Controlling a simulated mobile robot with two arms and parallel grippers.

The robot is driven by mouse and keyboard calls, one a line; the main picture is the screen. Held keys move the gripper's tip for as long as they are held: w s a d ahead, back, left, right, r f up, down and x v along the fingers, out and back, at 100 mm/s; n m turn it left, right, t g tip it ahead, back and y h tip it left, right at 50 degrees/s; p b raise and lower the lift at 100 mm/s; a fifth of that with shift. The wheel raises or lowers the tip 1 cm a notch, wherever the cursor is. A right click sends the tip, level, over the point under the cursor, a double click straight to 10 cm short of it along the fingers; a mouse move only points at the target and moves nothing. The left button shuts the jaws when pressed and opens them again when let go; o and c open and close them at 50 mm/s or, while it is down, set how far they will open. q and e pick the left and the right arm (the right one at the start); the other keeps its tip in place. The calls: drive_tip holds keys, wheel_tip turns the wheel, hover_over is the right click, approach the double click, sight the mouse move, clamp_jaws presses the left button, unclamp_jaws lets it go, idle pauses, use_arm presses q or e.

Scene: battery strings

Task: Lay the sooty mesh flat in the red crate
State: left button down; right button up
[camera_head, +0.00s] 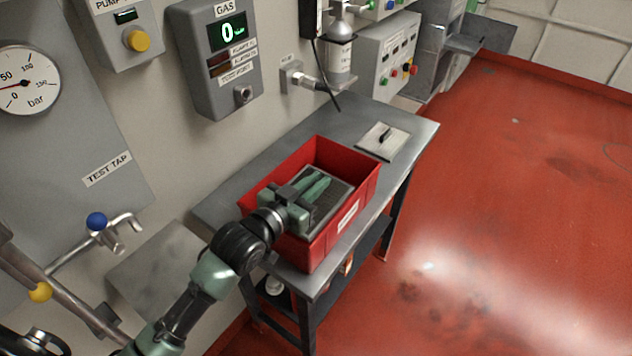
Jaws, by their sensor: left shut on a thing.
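The red crate (364,192) stands on the metal bench, with a white label on its front wall. The sooty mesh (336,199) is a dark grey panel with a lighter edge, inside the crate. It looks about level, but I cannot tell whether it rests on the crate floor. My left gripper (318,184) reaches over the crate's left side and is shut on the mesh. Its green fingers and wrist hide the mesh's left part. My right gripper is not in view.
The grey metal bench (352,122) stands along the wall. A pale flat plate with a black handle (385,135) lies behind the crate. A gas panel (222,65) and a cylinder (339,50) are on the wall. The red floor (500,200) at right is clear.

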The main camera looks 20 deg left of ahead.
use_arm(q)
drive_tip(key=shift+f, duration=0.5)
drive_tip(key=c, duration=1.5)
unclamp_jaws()
drive_tip(key=shift+f, duration=0.1)
drive_tip(key=shift+o, duration=0.2)
